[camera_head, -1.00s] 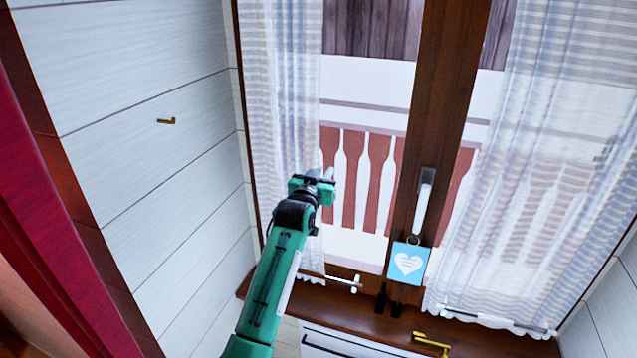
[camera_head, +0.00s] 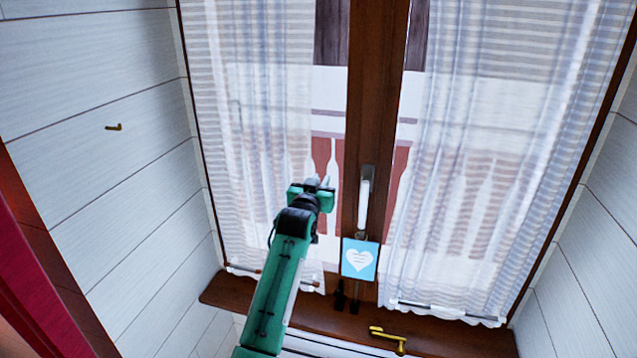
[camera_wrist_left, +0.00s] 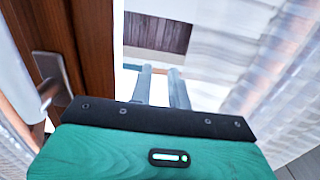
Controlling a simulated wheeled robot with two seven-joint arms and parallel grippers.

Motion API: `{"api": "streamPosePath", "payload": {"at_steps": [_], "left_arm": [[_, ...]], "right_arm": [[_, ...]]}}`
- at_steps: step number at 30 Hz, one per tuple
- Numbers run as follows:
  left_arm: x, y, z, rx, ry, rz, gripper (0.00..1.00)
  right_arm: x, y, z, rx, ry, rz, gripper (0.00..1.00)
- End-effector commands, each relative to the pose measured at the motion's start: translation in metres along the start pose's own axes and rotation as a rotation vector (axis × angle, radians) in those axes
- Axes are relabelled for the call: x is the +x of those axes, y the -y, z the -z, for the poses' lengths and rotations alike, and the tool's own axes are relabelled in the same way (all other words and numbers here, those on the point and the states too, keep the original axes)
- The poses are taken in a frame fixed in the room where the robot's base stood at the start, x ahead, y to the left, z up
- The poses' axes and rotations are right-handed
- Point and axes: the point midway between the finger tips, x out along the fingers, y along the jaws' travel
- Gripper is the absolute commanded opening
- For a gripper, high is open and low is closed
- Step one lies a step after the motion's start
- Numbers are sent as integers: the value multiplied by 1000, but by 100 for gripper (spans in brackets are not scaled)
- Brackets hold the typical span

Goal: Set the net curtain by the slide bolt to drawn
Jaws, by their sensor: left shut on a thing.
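The left net curtain (camera_head: 250,130) is sheer white and hangs over most of the left window pane. Its free edge is at my left gripper (camera_head: 318,184), with a strip of bare glass between it and the wooden post. My left gripper is shut at this edge; its fingers hide the exact grip. In the left wrist view, the fingers (camera_wrist_left: 161,88) stand near the curtain (camera_wrist_left: 240,75), which is to their right. A small brass fitting (camera_head: 113,127) is on the left wall; I cannot tell if it is the slide bolt. My right gripper is not in view.
A right net curtain (camera_head: 480,180) covers the right pane. The middle post holds a white window handle (camera_head: 366,190) and a blue heart sign (camera_head: 359,260). A brass piece (camera_head: 388,338) and dark items lie at the sill (camera_head: 440,342). A red drape (camera_head: 45,290) hangs at left.

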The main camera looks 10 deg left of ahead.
Motion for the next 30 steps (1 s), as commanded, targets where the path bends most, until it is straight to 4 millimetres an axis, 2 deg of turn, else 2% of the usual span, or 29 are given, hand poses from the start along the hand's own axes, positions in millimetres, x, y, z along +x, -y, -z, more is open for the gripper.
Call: {"api": "streamPosePath", "payload": {"at_steps": [2, 3, 6, 15, 20, 30], "left_arm": [[0, 0, 1, -1, -2, 0, 0], [0, 0, 1, -1, -2, 0, 20], [0, 0, 1, -1, -2, 0, 40], [-1, 0, 0, -1, -1, 0, 40], [-10, 1, -1, 0, -3, 1, 40], [-64, 0, -3, 0, -4, 0, 40]], "right_arm": [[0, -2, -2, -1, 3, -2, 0], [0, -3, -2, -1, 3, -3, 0], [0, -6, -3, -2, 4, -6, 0], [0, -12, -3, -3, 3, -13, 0], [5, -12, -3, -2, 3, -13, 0], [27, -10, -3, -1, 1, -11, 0]]}}
